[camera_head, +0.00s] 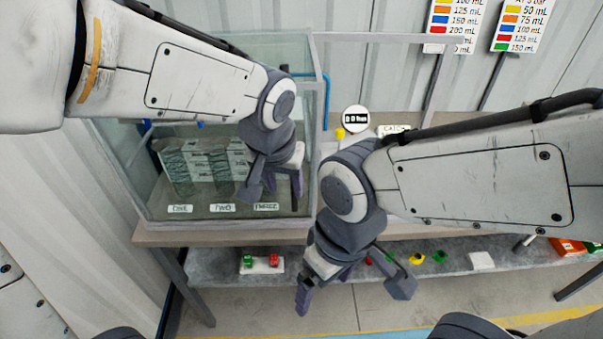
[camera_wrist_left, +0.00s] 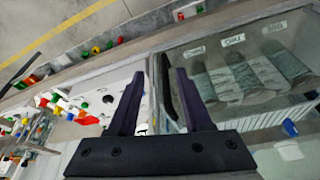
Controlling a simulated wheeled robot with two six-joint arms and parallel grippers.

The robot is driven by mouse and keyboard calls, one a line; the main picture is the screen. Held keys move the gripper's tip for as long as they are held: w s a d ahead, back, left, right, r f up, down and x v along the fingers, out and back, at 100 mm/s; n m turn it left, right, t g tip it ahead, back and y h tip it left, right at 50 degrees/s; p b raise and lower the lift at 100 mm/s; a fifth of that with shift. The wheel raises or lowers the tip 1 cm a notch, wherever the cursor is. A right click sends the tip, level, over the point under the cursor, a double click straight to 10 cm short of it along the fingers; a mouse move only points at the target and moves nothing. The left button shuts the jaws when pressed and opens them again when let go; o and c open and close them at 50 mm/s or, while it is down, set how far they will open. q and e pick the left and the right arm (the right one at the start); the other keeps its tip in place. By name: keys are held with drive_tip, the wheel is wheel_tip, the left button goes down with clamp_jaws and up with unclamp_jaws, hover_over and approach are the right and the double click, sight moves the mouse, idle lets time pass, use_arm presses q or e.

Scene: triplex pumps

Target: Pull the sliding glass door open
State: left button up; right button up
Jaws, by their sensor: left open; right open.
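The glass case (camera_head: 142,190) stands on the bench at left centre, with labels ONE, TWO and THREE inside its front edge. It also shows in the left wrist view (camera_wrist_left: 285,45). Which pane is the sliding door is hard to tell. My left gripper (camera_head: 272,192) is open at the case's right end and hides part of it. In the left wrist view a dark bar (camera_wrist_left: 167,88), perhaps the door handle, appears between the open fingers (camera_wrist_left: 158,95); contact cannot be told. My right gripper (camera_head: 352,290) is open and empty in front of the bench.
Grey blocks stand inside the case. A lower shelf (camera_head: 215,268) holds a white plate with green and red buttons (camera_head: 262,264) and several small coloured parts. A round white sign (camera_head: 355,119) stands right of the case. Floor shows in front.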

use_arm(q)
drive_tip(key=w+d+n+t, duration=0.1)
drive_tip(key=w, duration=0.4)
drive_tip(key=p, duration=0.1)
hover_over(295, 207)
drive_tip(key=f, duration=0.9)
drive_tip(key=shift+w, duration=0.4)
clamp_jaws()
idle(0.4)
